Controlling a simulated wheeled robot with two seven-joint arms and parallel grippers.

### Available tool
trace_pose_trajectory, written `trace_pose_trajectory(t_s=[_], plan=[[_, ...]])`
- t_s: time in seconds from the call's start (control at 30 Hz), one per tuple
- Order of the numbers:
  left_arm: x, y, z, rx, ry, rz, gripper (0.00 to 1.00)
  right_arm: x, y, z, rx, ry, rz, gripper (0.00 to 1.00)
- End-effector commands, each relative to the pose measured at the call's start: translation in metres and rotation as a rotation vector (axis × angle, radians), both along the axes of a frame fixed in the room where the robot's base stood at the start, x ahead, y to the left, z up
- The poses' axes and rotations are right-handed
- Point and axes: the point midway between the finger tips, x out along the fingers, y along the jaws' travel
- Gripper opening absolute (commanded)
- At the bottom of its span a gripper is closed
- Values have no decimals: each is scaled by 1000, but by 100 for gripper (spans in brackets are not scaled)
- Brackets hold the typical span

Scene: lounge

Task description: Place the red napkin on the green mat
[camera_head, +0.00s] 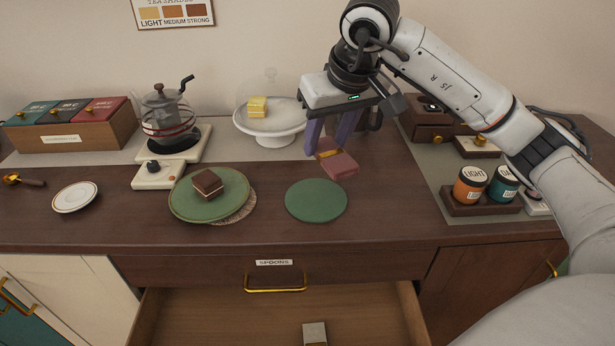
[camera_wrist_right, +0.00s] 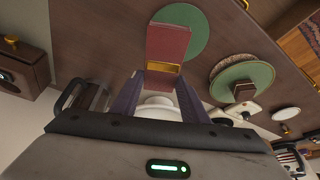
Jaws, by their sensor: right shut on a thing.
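The red napkin (camera_head: 341,166) is a folded dark red cloth with a gold band. My right gripper (camera_head: 332,150) is shut on it at the banded end and holds it behind and slightly right of the green mat (camera_head: 316,201). The mat is round, flat and bare on the counter. In the right wrist view the napkin (camera_wrist_right: 168,42) extends out from between the fingers (camera_wrist_right: 160,85) and covers part of the mat (camera_wrist_right: 190,22) in the picture. How high the napkin is above the counter is hard to tell. My left gripper is not in view.
A green plate (camera_head: 185,207) with a cake piece (camera_head: 207,183) stands left of the mat. A white cake stand (camera_head: 270,130) is behind. Orange and teal jars (camera_head: 469,185) stand in a holder at right. An open drawer (camera_head: 270,320) juts out in front.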

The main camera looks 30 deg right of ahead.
Motion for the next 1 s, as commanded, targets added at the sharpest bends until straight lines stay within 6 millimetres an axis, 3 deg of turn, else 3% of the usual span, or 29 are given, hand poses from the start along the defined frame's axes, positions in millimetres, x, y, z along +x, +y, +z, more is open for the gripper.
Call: trace_pose_trajectory(t_s=[0.1,0.53,1.0], plan=[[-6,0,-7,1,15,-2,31,-2,0,-27,-1,6,0,19],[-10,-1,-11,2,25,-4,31,-2,0,-80,-2,4,0,19],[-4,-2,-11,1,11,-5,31,-1,0,-91,-2,0,0,19]])
